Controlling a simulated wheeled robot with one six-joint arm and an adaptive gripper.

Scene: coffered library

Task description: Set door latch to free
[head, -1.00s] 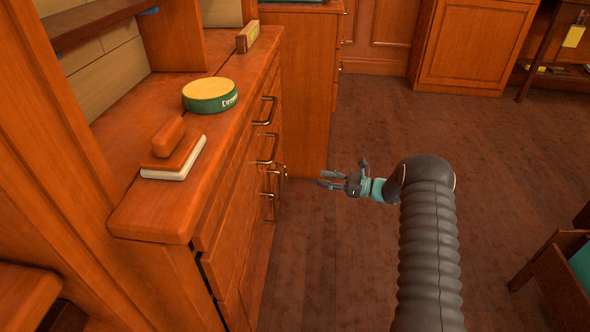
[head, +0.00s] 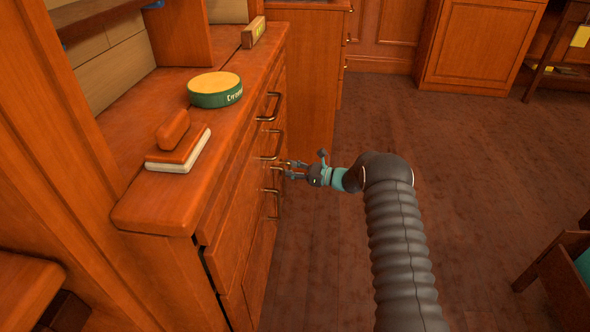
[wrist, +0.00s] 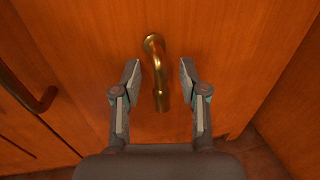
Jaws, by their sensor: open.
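The door latch is a small brass lever (wrist: 155,62) on a wooden cabinet door (wrist: 215,40), seen in the wrist view. It bends out from the door at its top, and its free end hangs downward in the picture. My gripper (wrist: 160,80) is open, with one finger on each side of the lever and a visible gap on both sides. In the head view my gripper (head: 286,170) is at the cabinet front, beside the handles, and the lever is mostly hidden by its fingers.
The wooden cabinet (head: 170,205) has several brass handles (head: 269,107) along its front. On its top are a green and yellow round tin (head: 215,97) and an orange block on a book (head: 178,155). Another dark handle (wrist: 45,100) is at left in the wrist view. Open floor (head: 460,200) lies to the right.

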